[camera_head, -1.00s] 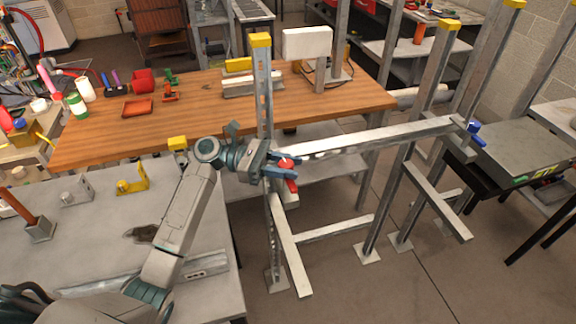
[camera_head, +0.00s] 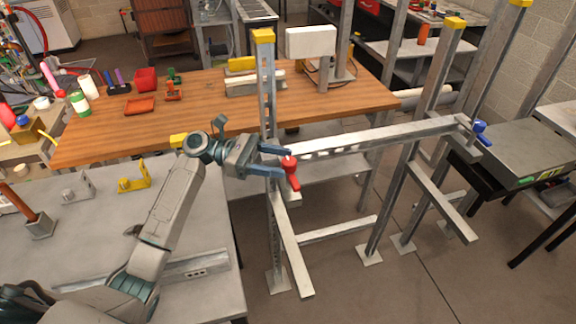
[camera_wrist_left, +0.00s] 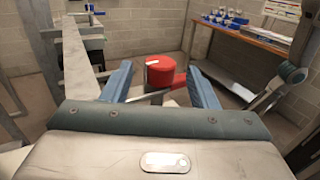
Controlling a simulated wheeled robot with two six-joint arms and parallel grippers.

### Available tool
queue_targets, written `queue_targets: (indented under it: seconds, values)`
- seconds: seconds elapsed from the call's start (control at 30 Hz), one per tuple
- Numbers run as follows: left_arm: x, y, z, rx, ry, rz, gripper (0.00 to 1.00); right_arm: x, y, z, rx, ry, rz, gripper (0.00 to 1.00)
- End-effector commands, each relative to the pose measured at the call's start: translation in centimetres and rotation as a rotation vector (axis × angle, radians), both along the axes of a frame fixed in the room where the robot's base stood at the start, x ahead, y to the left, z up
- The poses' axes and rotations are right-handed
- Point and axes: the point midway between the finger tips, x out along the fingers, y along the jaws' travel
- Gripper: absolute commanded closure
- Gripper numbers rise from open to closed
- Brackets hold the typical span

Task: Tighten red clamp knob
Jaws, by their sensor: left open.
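The red clamp knob (camera_head: 291,173) is at the near left end of the horizontal metal beam (camera_head: 385,135), by the left upright post (camera_head: 266,85). In the left wrist view the red knob (camera_wrist_left: 160,70) is ahead, between the two blue fingers, with a gap on each side. My left gripper (camera_head: 284,161) is open, its fingertips beside the knob on its left. In the left wrist view the left gripper (camera_wrist_left: 161,86) shows its fingers spread apart. I cannot tell if a finger touches the knob. The right gripper is not in view.
A blue clamp knob (camera_head: 479,128) is at the beam's far right end. A wooden table (camera_head: 200,115) stands behind my left gripper. A grey table (camera_head: 90,240) is under my left arm. Metal posts and floor rails stand to the right, with open floor between them.

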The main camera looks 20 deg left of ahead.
Motion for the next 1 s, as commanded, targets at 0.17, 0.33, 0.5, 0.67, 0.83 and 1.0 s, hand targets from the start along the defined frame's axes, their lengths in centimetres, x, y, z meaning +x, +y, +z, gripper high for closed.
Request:
queue_targets:
  seconds: [0.17,0.33,0.5,0.67,0.83,1.0]
  values:
    - [-0.2,3.7,-0.5,0.005,0.0,0.003,0.46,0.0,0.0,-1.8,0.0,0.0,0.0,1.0]
    - [-0.4,6.2,-0.3,0.002,0.001,0.002,0.46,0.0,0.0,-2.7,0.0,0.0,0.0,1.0]
    - [-0.5,7.4,-0.1,0.0,0.0,0.002,0.46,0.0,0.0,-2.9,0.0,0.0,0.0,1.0]
    - [-0.5,7.6,0.0,0.0,-0.001,0.001,0.46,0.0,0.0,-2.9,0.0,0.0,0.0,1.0]
    - [-0.5,7.5,0.1,-0.001,-0.001,0.001,0.47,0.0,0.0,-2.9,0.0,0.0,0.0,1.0]
    - [-0.5,7.5,1.7,0.0,-0.001,0.001,0.47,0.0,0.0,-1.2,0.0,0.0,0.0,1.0]
